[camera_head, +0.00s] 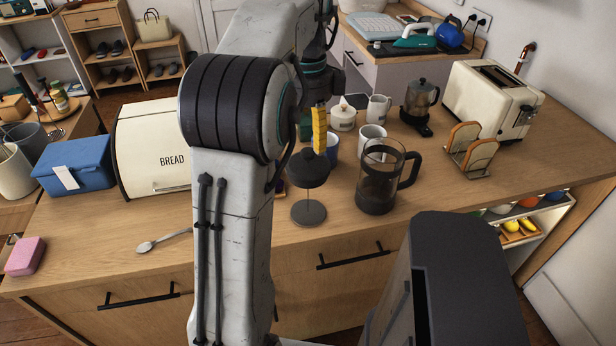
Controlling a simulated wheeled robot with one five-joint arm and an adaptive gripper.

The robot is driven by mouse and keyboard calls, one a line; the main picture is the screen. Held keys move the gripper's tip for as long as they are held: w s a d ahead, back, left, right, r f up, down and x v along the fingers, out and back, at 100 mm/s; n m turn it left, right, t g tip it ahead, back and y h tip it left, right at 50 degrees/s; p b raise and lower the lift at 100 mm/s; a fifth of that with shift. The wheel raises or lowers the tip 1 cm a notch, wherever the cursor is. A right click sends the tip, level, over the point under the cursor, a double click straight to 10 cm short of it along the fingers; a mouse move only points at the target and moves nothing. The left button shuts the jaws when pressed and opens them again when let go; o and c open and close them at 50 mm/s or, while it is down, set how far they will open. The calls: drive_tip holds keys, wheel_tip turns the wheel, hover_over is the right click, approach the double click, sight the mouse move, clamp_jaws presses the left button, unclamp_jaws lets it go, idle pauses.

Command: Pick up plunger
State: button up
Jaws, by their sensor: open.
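The plunger (308,168) stands upright on the wooden counter. It has a dark domed lid with a knob, a thin rod and a round grey disc at its foot. The French press jug (378,178), glass with a black handle, stands to its right, apart from it and without a lid. My gripper (314,132) is open, pointing down, just above and slightly behind the plunger's knob in the picture. A yellow finger pad shows; the other finger is partly hidden by my arm. I see nothing held in it.
A blue mug (332,148) and a white mug (371,138) stand close behind the plunger. A toast rack (470,152) and toaster (492,100) are at right. The bread bin (150,165) and a spoon (163,240) are left. The counter's front strip is mostly clear.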

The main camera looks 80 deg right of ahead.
sight(308, 151)
drive_tip(key=shift+s+a+f+b, duration=0.1)
drive_tip(key=shift+f+b, duration=0.05)
drive_tip(key=shift+f, duration=1.15)
drive_tip(key=shift+a+f+b, duration=0.1)
drive_tip(key=shift+f+b, duration=0.05)
drive_tip(key=shift+f, duration=1.1)
clamp_jaws()
